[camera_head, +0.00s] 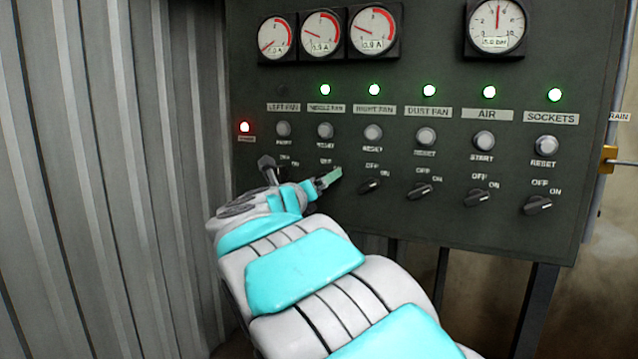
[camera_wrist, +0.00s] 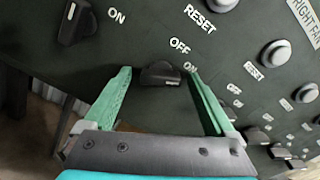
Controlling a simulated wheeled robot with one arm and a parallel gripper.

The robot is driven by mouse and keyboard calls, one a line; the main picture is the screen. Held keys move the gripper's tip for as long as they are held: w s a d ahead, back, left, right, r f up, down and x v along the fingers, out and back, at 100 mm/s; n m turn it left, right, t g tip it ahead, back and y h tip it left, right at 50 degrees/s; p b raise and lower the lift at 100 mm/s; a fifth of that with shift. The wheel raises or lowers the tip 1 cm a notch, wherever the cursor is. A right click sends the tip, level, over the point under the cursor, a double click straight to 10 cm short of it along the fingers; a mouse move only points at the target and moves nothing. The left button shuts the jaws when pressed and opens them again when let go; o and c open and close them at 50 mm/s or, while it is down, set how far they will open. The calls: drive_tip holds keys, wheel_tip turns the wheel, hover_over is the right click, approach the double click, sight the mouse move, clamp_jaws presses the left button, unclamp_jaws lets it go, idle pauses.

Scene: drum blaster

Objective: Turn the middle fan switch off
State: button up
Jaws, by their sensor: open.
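The middle fan switch (camera_wrist: 160,74) is a black rotary knob below its OFF and ON labels in the wrist view. It sits between the two green fingers of my gripper (camera_wrist: 162,85), which are apart on either side of it. I cannot tell whether a finger touches it, or exactly which way the knob points. In the head view my gripper (camera_head: 329,179) is at the panel under the MIDDLE FAN label (camera_head: 326,108) and hides the knob. The middle fan lamp (camera_head: 325,90) is lit green.
The dark control panel (camera_head: 460,140) also has the right fan switch (camera_head: 370,186) and dust fan switch (camera_head: 420,191) close to the right. The left fan switch (camera_wrist: 76,22) is at the upper left in the wrist view. A corrugated wall (camera_head: 110,150) stands left.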

drive_tip(key=shift+c, duration=0.2)
drive_tip(key=c, duration=1.3)
drive_tip(key=shift+c, duration=0.2)
drive_tip(key=shift+n, duration=0.3)
drive_tip(key=shift+n+p, duration=4.6)
drive_tip(key=shift+n, duration=1.1)
